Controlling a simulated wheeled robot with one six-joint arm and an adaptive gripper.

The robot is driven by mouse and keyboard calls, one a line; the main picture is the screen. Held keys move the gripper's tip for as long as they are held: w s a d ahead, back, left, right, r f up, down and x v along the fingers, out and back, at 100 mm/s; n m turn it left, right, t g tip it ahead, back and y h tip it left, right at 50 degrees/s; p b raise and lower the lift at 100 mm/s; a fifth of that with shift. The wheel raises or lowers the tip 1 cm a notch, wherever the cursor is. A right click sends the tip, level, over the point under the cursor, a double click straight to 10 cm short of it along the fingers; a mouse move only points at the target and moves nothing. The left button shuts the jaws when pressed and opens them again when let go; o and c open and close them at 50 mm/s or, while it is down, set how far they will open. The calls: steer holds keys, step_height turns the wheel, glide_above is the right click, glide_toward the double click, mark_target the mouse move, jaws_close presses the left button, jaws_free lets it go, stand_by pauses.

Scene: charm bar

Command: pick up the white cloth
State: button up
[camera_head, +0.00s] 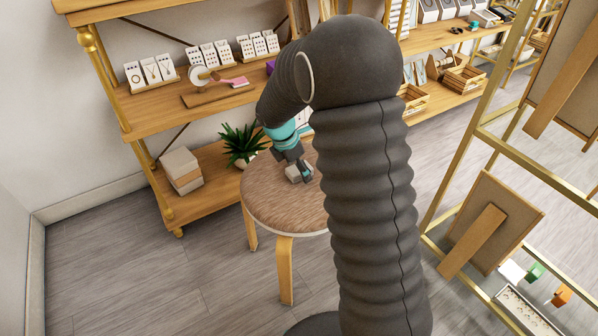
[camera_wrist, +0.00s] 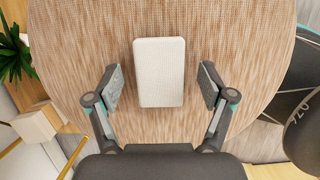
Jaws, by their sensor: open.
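The white cloth (camera_wrist: 160,72) looks like a thick, pale rectangular block in the wrist view. It lies flat on the round wooden stool (camera_wrist: 75,40). My gripper (camera_wrist: 161,88) is open, with one finger on each side of the cloth and a gap on both sides. My arm hides the right part of the stool there.
A wooden shelf (camera_head: 150,117) with jewellery cards stands behind the stool. A potted plant (camera_head: 243,142) and a beige box (camera_head: 181,170) sit on its lower board. A brass rack (camera_head: 470,150) with framed boards stands at the right. The floor left of the stool is clear.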

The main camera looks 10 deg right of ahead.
steer(key=c, duration=1.2)
steer(key=shift+c, duration=0.2)
steer(key=shift+r, duration=0.55)
steer(key=r, duration=0.3)
steer(key=shift+s+d+r, duration=0.1)
steer(key=shift+d+r, duration=0.15)
steer(key=s+d+r, duration=0.4)
steer(key=d+r, duration=0.2)
steer(key=d, duration=0.4)
steer(key=shift+d+r, duration=0.2)
